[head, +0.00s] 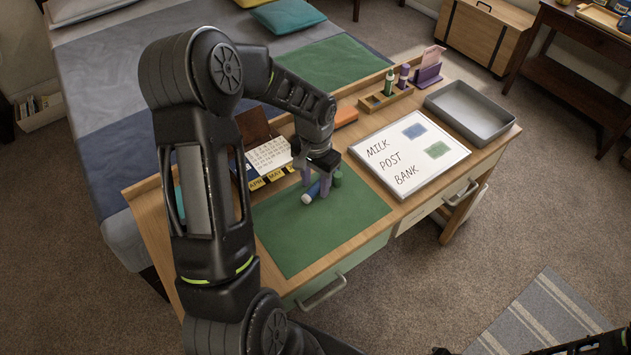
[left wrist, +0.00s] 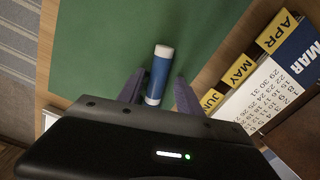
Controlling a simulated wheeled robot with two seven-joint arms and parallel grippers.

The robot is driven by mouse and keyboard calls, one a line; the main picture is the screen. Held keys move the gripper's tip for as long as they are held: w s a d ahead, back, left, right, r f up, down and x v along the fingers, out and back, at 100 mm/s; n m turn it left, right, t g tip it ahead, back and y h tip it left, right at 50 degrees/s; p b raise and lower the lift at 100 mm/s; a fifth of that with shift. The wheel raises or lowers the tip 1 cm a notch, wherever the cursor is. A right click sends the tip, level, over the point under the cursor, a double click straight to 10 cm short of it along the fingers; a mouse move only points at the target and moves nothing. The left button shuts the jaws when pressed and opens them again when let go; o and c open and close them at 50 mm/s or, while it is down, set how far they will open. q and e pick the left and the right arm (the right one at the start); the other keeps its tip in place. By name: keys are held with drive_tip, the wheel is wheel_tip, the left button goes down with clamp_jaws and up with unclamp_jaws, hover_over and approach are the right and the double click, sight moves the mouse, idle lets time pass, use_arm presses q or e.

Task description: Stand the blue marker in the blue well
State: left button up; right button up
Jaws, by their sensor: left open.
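The blue marker (head: 311,193), with a pale end, lies on its side on the green blotter (head: 310,240). It also shows in the left wrist view (left wrist: 159,75). My left gripper (head: 316,184) is open and low over the blotter, with its two purplish fingers on either side of the marker. In the left wrist view, gaps show between marker and fingers. A wooden holder (head: 373,102) stands at the back of the desk with a green marker (head: 389,83) and a purple marker (head: 404,77) upright in it. I cannot make out the blue well's colour mark.
A calendar (head: 268,157) stands left, and an orange block (head: 346,116) lies at the back. The blotter's front is clear.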

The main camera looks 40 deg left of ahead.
sight(316, 184)
use_arm(q)
drive_tip(key=shift+r, duration=0.15)
drive_tip(key=shift+r, duration=0.15)
wheel_tip(316, 184, up, 12)
idle(1.0)
